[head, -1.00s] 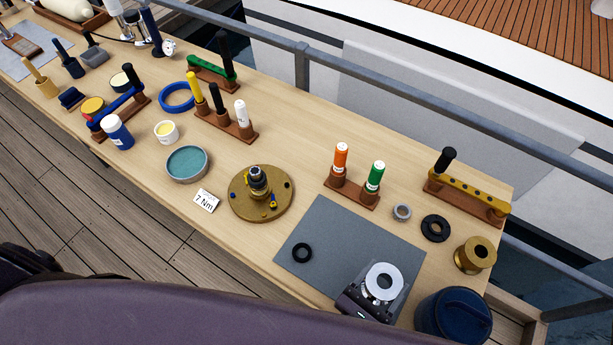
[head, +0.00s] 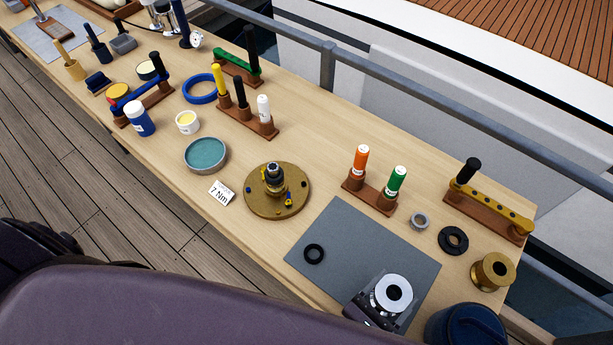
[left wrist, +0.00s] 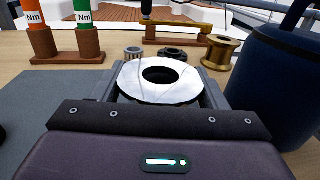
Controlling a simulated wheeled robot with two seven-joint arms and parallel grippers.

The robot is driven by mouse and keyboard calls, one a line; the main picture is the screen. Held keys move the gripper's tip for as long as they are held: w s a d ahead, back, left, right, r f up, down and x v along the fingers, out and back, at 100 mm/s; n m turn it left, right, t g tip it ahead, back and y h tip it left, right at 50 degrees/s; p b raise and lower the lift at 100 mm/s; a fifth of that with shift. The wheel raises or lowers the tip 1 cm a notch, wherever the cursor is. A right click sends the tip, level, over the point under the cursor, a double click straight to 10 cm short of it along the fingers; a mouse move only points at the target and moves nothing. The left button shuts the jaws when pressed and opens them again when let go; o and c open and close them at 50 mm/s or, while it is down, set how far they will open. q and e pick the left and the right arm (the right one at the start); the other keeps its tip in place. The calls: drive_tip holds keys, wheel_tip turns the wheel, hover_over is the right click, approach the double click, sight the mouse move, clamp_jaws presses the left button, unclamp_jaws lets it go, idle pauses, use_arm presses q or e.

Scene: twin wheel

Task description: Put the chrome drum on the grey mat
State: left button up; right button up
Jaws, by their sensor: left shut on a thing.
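The chrome drum (head: 393,293) is a shiny round piece with a pale ring-shaped top and a dark centre hole. My left gripper (head: 391,296) is shut on it, over the front right part of the grey mat (head: 360,240). In the left wrist view the drum (left wrist: 160,82) sits upright between the two jaws of the gripper (left wrist: 165,92). The drum's lower part is hidden, so I cannot tell whether it touches the mat. My right gripper is not in view.
A black ring (head: 314,254) lies on the mat's left part. A dark blue canister (head: 467,326) stands close to the right of the gripper. A brass spool (head: 493,272), a dark ring (head: 453,240) and a rack with orange and green markers (head: 370,195) stand behind.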

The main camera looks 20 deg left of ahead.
use_arm(q)
drive_tip(key=shift+f, duration=0.25)
drive_tip(key=shift+f+b, duration=0.25)
drive_tip(key=shift+b, duration=0.05)
idle(0.4)
drive_tip(key=o, duration=2.2)
drive_tip(key=shift+f, duration=0.2)
drive_tip(key=shift+c, duration=0.2)
drive_tip(key=shift+s+a, duration=0.1)
drive_tip(key=shift+s, duration=0.05)
drive_tip(key=b+v, duration=0.1)
drive_tip(key=v, duration=0.6)
drive_tip(key=shift+s+a+b, duration=0.15)
drive_tip(key=shift+s+b, duration=0.15)
drive_tip(key=shift+b, duration=0.05)
